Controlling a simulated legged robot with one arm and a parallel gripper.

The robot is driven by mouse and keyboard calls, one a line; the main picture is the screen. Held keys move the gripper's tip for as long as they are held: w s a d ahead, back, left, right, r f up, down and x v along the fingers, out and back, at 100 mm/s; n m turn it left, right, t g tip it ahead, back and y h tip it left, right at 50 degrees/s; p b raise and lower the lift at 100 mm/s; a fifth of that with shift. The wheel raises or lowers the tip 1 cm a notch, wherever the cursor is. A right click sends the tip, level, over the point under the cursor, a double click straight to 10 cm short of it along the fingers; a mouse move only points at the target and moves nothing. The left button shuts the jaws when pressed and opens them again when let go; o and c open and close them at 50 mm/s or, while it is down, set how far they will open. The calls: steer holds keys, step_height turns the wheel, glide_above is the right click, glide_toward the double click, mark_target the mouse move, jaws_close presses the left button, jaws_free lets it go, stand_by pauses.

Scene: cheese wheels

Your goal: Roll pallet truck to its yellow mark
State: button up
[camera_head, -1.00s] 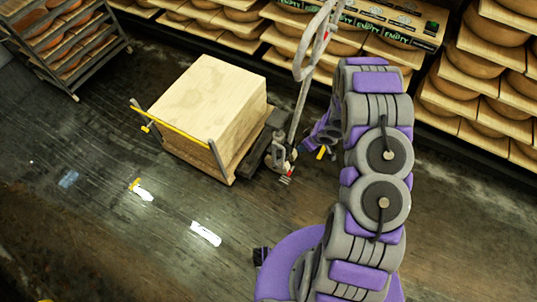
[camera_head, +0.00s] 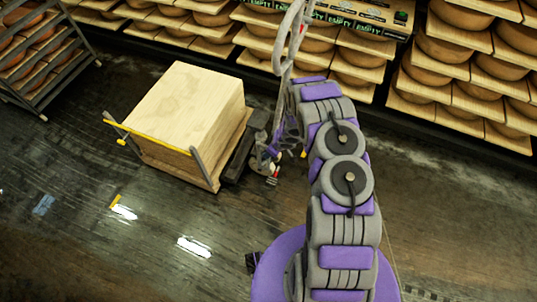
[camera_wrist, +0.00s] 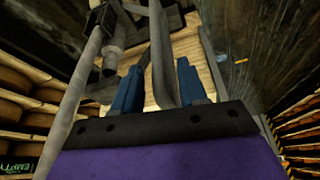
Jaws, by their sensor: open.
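The pallet truck carries a large wooden crate (camera_head: 190,100), left of my arm in the head view. Its grey handle (camera_head: 283,55) rises at an angle on the crate's right side. A short yellow mark (camera_head: 115,201) lies on the dark floor, left and in front of the crate; a yellow strip also shows in the wrist view (camera_wrist: 241,61). My gripper (camera_wrist: 158,82) is open, with one blue finger on each side of a grey bar that appears to be the truck's handle. I cannot tell whether the fingers touch it. In the head view my gripper is beside the handle, partly hidden.
Shelves of cheese wheels (camera_head: 455,50) line the back wall. A cheese rack (camera_head: 42,60) stands at the far left. A yellow bar (camera_head: 150,138) crosses the crate's front. The floor (camera_head: 70,250) in front is clear, with bright reflections.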

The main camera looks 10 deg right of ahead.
steer(key=x, duration=0.3)
steer(key=shift+w+d+f+b, duration=0.1)
steer(key=shift+d+f+b, duration=0.15)
steer(key=shift+f+b, duration=0.15)
steer(key=shift+a, duration=0.4)
steer(key=shift+c, duration=1.4)
steer(key=shift+d, duration=0.1)
steer(key=c, duration=0.3)
steer(key=shift+d, duration=0.25)
jaws_close()
